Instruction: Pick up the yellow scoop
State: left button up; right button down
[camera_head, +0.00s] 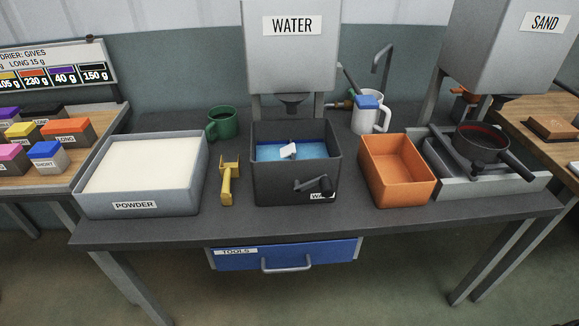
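The yellow scoop (227,185) lies on the dark table between the powder tray and the dark water box. Its wider scoop end points to the back and its handle points to the front edge. Nothing touches it that I can see. Neither of my grippers shows in the head view.
The powder tray (140,206) is left of the scoop, the dark water box (270,185) right of it. A green mug (222,123) stands behind. Further right are an orange bin (404,192) and a pan (482,142). A blue tools drawer (335,250) is below the tabletop (240,228).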

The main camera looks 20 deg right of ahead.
aim_at(228, 171)
jog(key=j+z, duration=0.25)
jog(key=j, duration=0.6)
jog(key=j+z, duration=0.25)
jog(key=j, duration=0.55)
